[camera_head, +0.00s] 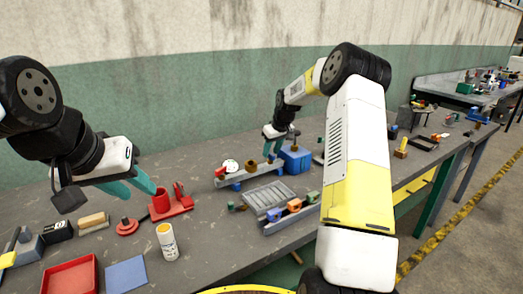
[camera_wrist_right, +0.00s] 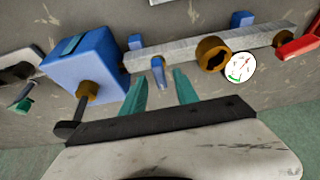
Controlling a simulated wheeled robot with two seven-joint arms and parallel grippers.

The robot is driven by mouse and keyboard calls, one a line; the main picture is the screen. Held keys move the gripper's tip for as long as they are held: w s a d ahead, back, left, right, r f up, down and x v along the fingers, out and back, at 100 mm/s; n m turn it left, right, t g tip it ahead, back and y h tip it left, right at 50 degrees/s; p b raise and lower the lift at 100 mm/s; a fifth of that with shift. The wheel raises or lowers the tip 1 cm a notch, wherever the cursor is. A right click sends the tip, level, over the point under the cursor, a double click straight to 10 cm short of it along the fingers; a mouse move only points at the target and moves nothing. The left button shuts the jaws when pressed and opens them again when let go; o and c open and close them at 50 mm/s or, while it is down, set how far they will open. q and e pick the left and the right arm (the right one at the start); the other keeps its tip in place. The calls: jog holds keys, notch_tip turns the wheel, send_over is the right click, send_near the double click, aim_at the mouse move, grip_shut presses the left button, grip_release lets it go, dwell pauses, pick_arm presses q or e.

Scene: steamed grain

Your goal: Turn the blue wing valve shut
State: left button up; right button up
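The blue wing valve (camera_wrist_right: 158,74) is a small blue tab on the side of a pale metal pipe bar (camera_wrist_right: 205,45) in the right wrist view. My right gripper (camera_wrist_right: 160,80) is open, with its teal fingertips on either side of the tab and a visible gap at each side. In the head view my right gripper (camera_head: 273,146) reaches down over the pipe bar (camera_head: 252,172), and the valve cannot be made out there. My left gripper (camera_head: 135,186) is open and empty above the left side of the table, close to a red cup (camera_head: 160,201).
Beside the valve are a blue box (camera_wrist_right: 95,65) with a brass fitting, a brass knob (camera_wrist_right: 211,48), a round gauge (camera_wrist_right: 240,69) and a red handle (camera_wrist_right: 300,45). A grey tray (camera_head: 268,199), white bottle (camera_head: 167,243) and red tray (camera_head: 70,278) stand nearer.

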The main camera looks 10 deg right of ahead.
jog(key=v, duration=0.7)
jog(key=shift+r, duration=0.1)
jog(key=s+a+r+m+t, duration=0.1)
jog(key=s+a+r, duration=0.2)
jog(key=s+r, duration=0.55)
jog(key=s+a+r, duration=0.3)
jog(key=s+r, duration=0.2)
jog(key=s, duration=0.6)
jog(key=s+a+f+m+t, duration=0.1)
jog(key=s+a+m, duration=0.1)
jog(key=s, duration=1.9)
jog(key=shift+s+a+f+m+y, duration=0.3)
jog(key=shift+s+a, duration=0.1)
jog(key=shift+a, duration=0.3)
jog(key=shift+r, duration=0.1)
